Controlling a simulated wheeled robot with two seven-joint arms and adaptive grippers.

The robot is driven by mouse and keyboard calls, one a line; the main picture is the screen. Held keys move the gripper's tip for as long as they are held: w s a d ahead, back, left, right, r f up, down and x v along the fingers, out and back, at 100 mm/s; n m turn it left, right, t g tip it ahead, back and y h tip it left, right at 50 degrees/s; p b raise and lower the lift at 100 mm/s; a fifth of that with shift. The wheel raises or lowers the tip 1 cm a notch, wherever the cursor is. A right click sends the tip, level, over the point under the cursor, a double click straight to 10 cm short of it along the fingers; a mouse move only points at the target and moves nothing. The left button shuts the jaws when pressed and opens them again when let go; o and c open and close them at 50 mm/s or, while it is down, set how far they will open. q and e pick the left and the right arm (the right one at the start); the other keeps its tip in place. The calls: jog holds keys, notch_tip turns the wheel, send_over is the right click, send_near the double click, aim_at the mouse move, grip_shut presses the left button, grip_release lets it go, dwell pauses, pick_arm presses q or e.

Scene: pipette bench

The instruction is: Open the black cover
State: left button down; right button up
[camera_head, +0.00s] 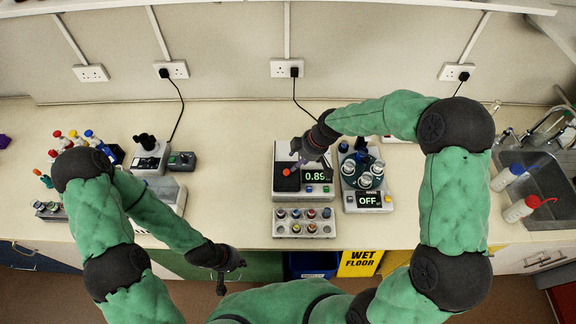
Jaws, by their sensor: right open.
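A flat black square (286,177) lies on the left part of a pale device (317,188) whose display reads about 0.89. It is the likeliest black cover in view, but I cannot make out a hinge. It looks flat, and a small orange-red thing (287,172) shows over it. My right gripper (299,160) reaches in from the right, open, over the back of this device. I cannot tell whether it touches anything. My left gripper (231,275) hangs in front of the bench edge, away from the device; its finger gap is unclear.
A device (368,201) reading OFF, with several vials on top, stands just right. A rack of coloured-cap vials (304,230) stands in front. A black-topped device (149,159) and bottles stand left, a sink (548,187) right. The back bench (230,125) is mostly clear.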

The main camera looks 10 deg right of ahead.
aim_at(287, 171)
jog(key=x, duration=0.9)
jog(key=shift+w+f+p, duration=0.1)
jog(key=shift+f+p, duration=0.05)
jog(key=shift+p, duration=0.2)
grip_shut()
